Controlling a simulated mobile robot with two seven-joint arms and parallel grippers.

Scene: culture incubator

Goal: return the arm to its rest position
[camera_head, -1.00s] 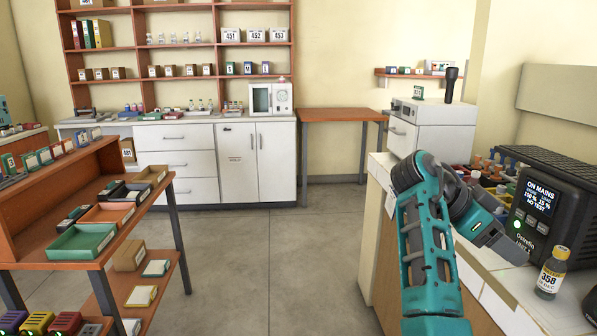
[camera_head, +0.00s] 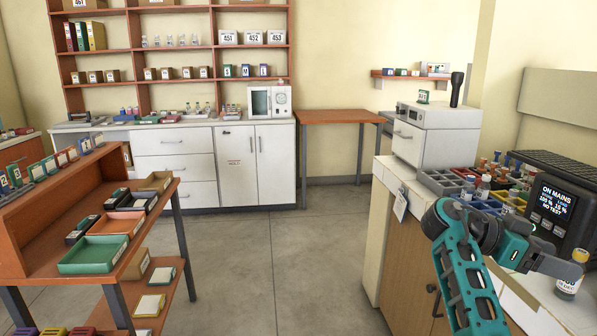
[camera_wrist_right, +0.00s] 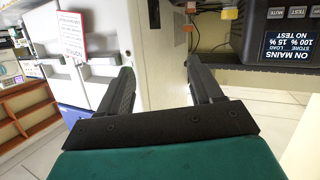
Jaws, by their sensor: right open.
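My right arm (camera_head: 467,275) is teal and black and comes in from the lower right of the head view. My left gripper is not in view.
The counter (camera_head: 377,235) carries a rack of bottles (camera_head: 440,182) and a black device (camera_head: 553,205) with a lit screen. A wooden shelf unit (camera_head: 112,282) with trays stands at the left. The grey floor (camera_head: 265,265) between them is clear.

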